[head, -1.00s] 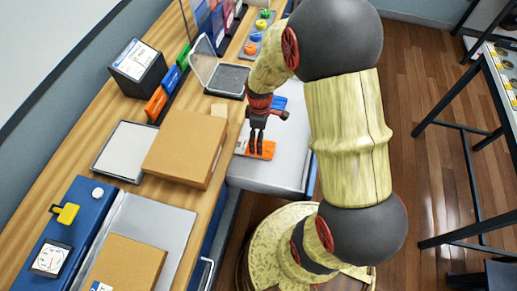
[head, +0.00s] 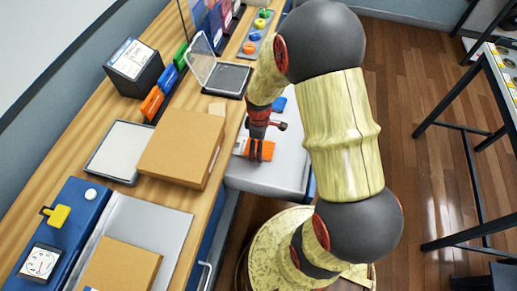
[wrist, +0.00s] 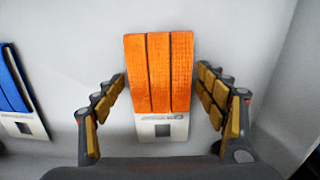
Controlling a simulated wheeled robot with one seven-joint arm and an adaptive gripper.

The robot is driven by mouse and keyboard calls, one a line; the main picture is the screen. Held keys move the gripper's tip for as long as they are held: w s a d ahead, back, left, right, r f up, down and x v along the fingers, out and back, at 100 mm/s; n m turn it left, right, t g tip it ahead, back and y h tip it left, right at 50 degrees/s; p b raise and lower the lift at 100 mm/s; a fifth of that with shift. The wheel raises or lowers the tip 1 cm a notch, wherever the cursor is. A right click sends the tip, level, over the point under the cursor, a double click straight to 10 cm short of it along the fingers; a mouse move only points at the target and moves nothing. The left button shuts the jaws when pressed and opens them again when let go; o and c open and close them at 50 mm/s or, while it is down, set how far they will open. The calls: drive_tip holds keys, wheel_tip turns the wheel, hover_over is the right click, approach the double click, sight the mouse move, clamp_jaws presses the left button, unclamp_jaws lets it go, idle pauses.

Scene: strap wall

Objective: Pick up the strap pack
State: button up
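The orange strap pack (wrist: 160,75) has three ribbed orange bands and a pale label end with a dark square. In the wrist view it is centred between the fingers of my gripper (wrist: 161,82), with a narrow gap on each side. In the head view my gripper (head: 259,158) points down at the orange strap pack (head: 268,149) over the grey surface, and its fingers partly hide the pack. My gripper is open around the pack. I cannot tell whether the fingertips touch the surface.
A blue strap pack (wrist: 14,85) lies to the left in the wrist view; it also shows in the head view (head: 279,104). A cardboard box (head: 180,147) stands on the wooden bench beside the grey surface. An open clear-lidded case (head: 226,78) lies behind.

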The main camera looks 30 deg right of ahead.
drive_tip(key=c, duration=0.8)
drive_tip(key=shift+r, duration=0.1)
drive_tip(key=shift+w+d+r+p, duration=0.15)
drive_tip(key=shift+r+p, duration=0.25)
drive_tip(key=shift+p, duration=0.1)
wheel_tip(320, 180, up, 6)
drive_tip(key=p, duration=0.2)
drive_tip(key=shift+p, duration=0.3)
drive_tip(key=w+d+p, duration=0.3)
drive_tip(key=w+d, duration=1)
drive_tip(key=d, duration=0.1)
drive_tip(key=shift+w, duration=0.4)
